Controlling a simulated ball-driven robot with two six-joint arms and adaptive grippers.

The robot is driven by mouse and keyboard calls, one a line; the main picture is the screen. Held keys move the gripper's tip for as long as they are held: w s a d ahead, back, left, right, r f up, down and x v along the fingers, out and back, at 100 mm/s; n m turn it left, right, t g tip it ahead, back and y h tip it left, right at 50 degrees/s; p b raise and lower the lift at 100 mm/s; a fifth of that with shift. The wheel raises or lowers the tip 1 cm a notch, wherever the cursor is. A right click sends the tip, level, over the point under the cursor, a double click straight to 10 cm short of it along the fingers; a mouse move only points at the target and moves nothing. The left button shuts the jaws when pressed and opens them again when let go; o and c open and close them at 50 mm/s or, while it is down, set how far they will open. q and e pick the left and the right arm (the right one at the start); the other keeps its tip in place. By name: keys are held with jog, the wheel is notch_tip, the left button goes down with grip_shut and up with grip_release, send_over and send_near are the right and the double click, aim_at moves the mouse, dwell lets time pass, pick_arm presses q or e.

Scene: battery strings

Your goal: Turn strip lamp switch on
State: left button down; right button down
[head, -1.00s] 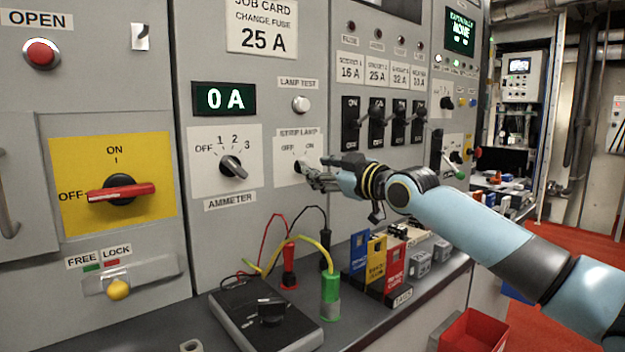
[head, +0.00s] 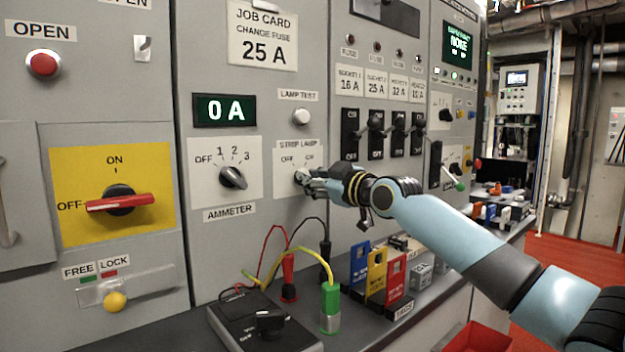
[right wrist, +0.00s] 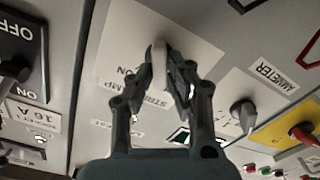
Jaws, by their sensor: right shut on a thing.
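The strip lamp switch (head: 300,176) is a small light knob on a white plate (head: 287,188) marked OFF and ON, below the STRIP LAMP label. My right gripper (head: 306,178) reaches it from the right. In the right wrist view its two fingers (right wrist: 168,72) are closed on both sides of the knob (right wrist: 158,62). The fingers hide much of the knob, so I cannot tell which mark it points to. My left gripper is not in view.
The ammeter knob (head: 232,177) is left of the strip lamp plate, and the lamp test button (head: 301,117) is above it. Several black breaker switches (head: 350,134) are to the right.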

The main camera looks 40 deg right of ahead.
jog(key=shift+m, duration=0.3)
jog(key=shift+d+m+p, duration=0.15)
jog(key=shift+m+p, duration=1)
jog(key=shift+m, duration=1.65)
jog(key=shift+d+m+p, duration=0.1)
jog(key=shift+m+p, duration=1)
jog(key=shift+m, duration=1.7)
jog(key=c, duration=1.3)
grip_release()
